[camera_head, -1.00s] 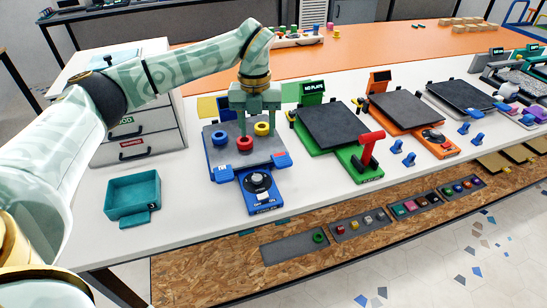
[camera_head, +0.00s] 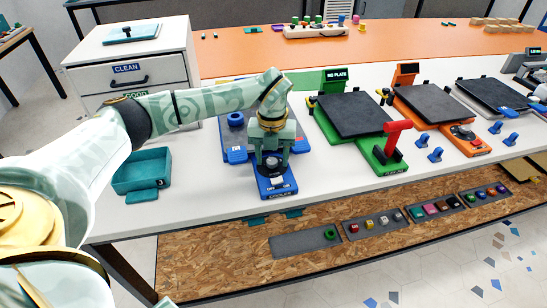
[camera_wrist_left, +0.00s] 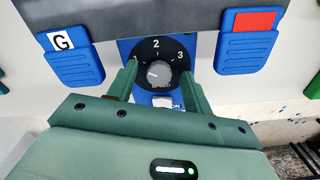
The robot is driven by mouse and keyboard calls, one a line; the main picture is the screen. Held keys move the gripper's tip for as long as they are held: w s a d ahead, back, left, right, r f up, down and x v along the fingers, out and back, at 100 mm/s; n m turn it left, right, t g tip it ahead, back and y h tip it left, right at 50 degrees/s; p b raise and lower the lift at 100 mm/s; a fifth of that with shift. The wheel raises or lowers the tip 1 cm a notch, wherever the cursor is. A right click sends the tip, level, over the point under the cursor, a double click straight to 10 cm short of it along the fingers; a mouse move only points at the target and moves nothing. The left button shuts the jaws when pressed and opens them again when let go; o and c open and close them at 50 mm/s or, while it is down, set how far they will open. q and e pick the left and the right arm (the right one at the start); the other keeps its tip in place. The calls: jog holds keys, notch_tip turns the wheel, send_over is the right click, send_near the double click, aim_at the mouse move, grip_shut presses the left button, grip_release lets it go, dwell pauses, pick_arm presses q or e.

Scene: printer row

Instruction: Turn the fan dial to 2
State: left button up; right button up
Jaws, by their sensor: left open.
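The fan dial (camera_head: 273,172) is a round black dial with a grey knob on the blue cooler unit (camera_head: 264,189) at the table's front. In the left wrist view the dial (camera_wrist_left: 154,50) shows the numbers 1, 2 and 3, with 2 at the top. A pale mark shows on the knob (camera_wrist_left: 158,72), but I cannot tell which setting it points to. My left gripper (camera_head: 273,160) is open over the dial. In the left wrist view its fingers (camera_wrist_left: 161,76) stand on either side of the knob, with visible gaps. My right gripper is not in view.
Blue tabs marked G (camera_wrist_left: 69,56) and red (camera_wrist_left: 248,44) flank the dial. A teal tray (camera_head: 142,172) stands left. A green machine with a red lever (camera_head: 397,132) stands right. The white tabletop (camera_head: 215,190) is clear between tray and cooler.

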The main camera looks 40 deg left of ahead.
pick_arm(q)
jog(key=shift+s+r, duration=0.1)
jog(key=shift+c, duration=0.5)
jog(key=c, duration=0.9)
jog(key=shift+o, duration=0.2)
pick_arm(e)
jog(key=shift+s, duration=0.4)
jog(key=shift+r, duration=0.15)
